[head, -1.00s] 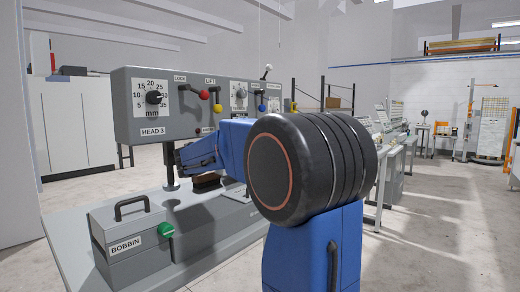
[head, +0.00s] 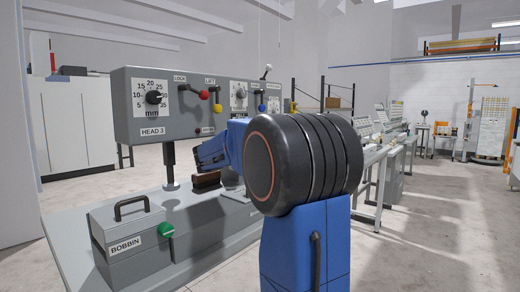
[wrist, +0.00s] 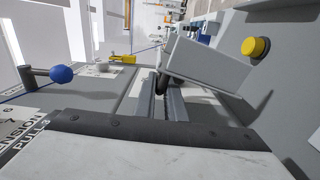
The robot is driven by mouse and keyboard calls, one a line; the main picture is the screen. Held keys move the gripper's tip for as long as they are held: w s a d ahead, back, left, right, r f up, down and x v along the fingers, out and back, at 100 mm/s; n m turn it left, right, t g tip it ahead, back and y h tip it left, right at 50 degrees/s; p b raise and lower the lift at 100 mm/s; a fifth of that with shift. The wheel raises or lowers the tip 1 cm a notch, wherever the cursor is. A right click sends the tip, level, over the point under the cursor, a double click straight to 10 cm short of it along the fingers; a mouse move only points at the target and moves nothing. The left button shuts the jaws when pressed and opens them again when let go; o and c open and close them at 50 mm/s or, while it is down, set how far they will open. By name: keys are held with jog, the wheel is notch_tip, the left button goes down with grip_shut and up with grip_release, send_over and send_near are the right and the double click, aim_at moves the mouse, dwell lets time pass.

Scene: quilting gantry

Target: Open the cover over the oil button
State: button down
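I cannot make out the oil button or its cover for certain in either view. In the head view, my gripper end (head: 205,157) hangs before the grey machine labelled HEAD 3 (head: 178,125), below its panel; my large black arm joint hides part of the panel's right side. In the wrist view, a light grey box-shaped part (wrist: 212,72) stands just past two narrow grey rails that look like my gripper's fingers (wrist: 160,98). A dark piece lies at the box's near end. I cannot tell if the fingers touch it or how far they are parted.
A yellow knob (wrist: 256,47) and a blue ball lever (wrist: 60,74) flank the box in the wrist view. Red (head: 203,94) and yellow (head: 217,107) levers stick out of the panel. The grey BOBBIN box (head: 128,243) with a green knob stands in front.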

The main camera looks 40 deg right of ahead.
jog(key=shift+w, duration=0.45)
jog(key=c, duration=1.9)
grip_release()
jog(key=shift+o, duration=0.2)
jog(key=shift+a, duration=0.1)
jog(key=s+a, duration=0.1)
jog(key=a, duration=1.6)
jog(key=shift+s+a, duration=0.15)
jog(key=shift+s, duration=0.05)
jog(key=shift+c, duration=0.7)
